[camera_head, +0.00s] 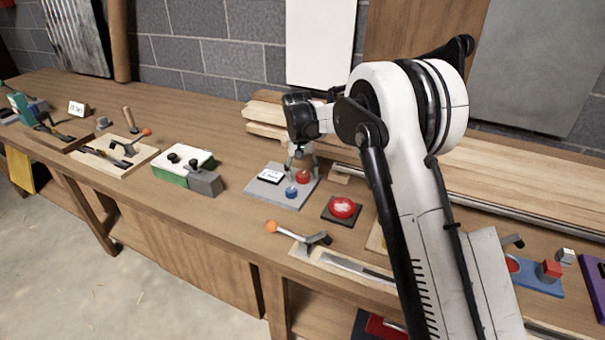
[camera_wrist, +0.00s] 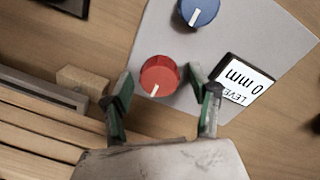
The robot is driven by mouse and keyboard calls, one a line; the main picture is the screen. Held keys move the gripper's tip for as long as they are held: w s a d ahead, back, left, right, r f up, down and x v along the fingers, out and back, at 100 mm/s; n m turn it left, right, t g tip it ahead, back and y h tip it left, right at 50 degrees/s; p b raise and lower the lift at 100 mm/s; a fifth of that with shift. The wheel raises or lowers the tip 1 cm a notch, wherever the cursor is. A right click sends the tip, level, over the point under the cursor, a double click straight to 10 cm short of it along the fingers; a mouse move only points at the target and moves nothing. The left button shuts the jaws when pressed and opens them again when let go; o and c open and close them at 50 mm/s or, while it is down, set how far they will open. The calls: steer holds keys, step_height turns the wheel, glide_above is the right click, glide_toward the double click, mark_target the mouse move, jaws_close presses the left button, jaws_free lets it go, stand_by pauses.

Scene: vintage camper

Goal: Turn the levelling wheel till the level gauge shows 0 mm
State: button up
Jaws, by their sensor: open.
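A grey panel (camera_head: 262,194) on the bench carries a red knob (camera_head: 303,178), a blue knob (camera_head: 291,193) and a level gauge (camera_head: 270,176). In the wrist view the gauge (camera_wrist: 243,80) appears upside down and reads 0 mm under the word LEVEL. The red knob (camera_wrist: 159,75) and blue knob (camera_wrist: 199,11) each have a white pointer line; no label shows which is the levelling wheel. My gripper (camera_wrist: 161,82) is open, its fingertips on either side of the red knob, with visible gaps. In the head view my gripper (camera_head: 302,158) is just above the red knob.
Long timber boards (camera_head: 490,180) lie behind the panel, with a small wooden block (camera_wrist: 83,79) nearby. A red button on a dark base (camera_head: 342,208) stands to the right, and a green and white box (camera_head: 184,166) to the left. Bare bench lies between box and panel.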

mark_target(301, 175)
step_height(301, 175, up, 12)
steer(key=shift+a, duration=0.4)
stand_by(0.3)
steer(key=s+d+r+m+t+y+b, duration=0.1)
steer(key=s+d+r+t, duration=0.1)
steer(key=s+d+r, duration=0.55)
steer(key=s+d+r+t, duration=0.1)
steer(key=s+d+r, duration=0.55)
steer(key=s, duration=0.65)
steer(key=s+d+f+t, duration=0.1)
steer(key=s+d+f, duration=0.2)
steer(key=s, duration=0.4)
steer(key=s+d+f+t, duration=0.1)
steer(key=s+d+f, duration=0.2)
steer(key=s, duration=0.5)
steer(key=s+d+f+m+t+b, duration=0.1)
steer(key=s+d+f, duration=0.3)
steer(key=s, duration=0.4)
steer(key=shift+s+t, duration=0.2)
steer(key=shift+t, duration=0.3)
